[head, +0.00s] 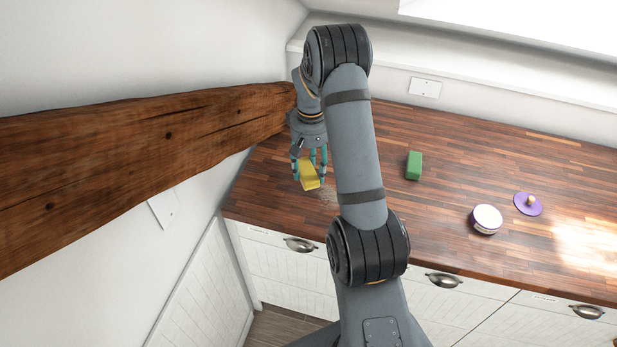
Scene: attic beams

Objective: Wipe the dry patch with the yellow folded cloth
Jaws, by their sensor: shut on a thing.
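The yellow folded cloth (308,175) is at the left part of the wooden countertop. My gripper (310,170) points down and is shut on the cloth, its teal fingers on either side of it. I cannot tell whether the cloth touches the countertop. The dry patch (327,197) shows as a faint pale speckled area on the wood, just right of and nearer than the cloth. My arm hides part of the countertop to its right, and perhaps some of the patch.
A green block (414,165) lies right of my arm on the countertop (450,215). A white-and-purple round container (486,219) and a purple lid (528,203) with a knob stand farther right. A thick wooden beam (150,155) crosses the left side, close to my gripper.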

